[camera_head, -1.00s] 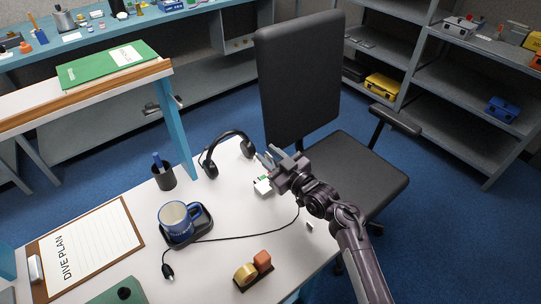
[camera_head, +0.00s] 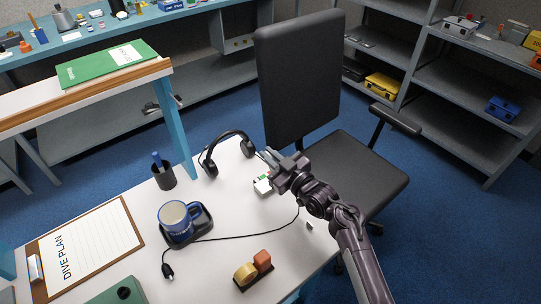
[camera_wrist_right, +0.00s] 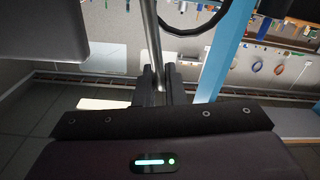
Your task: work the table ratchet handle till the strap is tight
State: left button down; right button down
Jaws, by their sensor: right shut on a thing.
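My right gripper (camera_head: 268,158) is over the far right part of the white table, in front of the chair. In the right wrist view its fingers (camera_wrist_right: 159,84) are shut on a thin grey metal bar (camera_wrist_right: 152,38), which looks like the ratchet handle. The bar runs up between the fingers. A small white block with a green mark (camera_head: 263,185) sits on the table just below the gripper; I cannot tell whether it belongs to the ratchet. I cannot make out the strap. My left gripper is not in view.
A black headset (camera_head: 229,143) lies left of my gripper. A black chair (camera_head: 345,165) stands close behind my right arm.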

jog(key=shift+s+a+f, duration=0.1)
jog(key=shift+s+a, duration=0.05)
jog(key=s+a+f+n+b, duration=0.3)
jog(key=a+n, duration=0.2)
jog(key=n, duration=0.1)
jog(key=shift+s+f+n, duration=0.15)
jog(key=shift+f+n, duration=0.25)
dwell(0.5)
jog(key=c, duration=1.5)
grip_release()
jog(key=shift+d+r, duration=0.1)
jog(key=b+v, duration=0.1)
jog(key=v, duration=0.6)
jog(key=shift+s+d+r, duration=0.15)
jog(key=shift+s+d, duration=0.1)
jog(key=shift+s, duration=0.05)
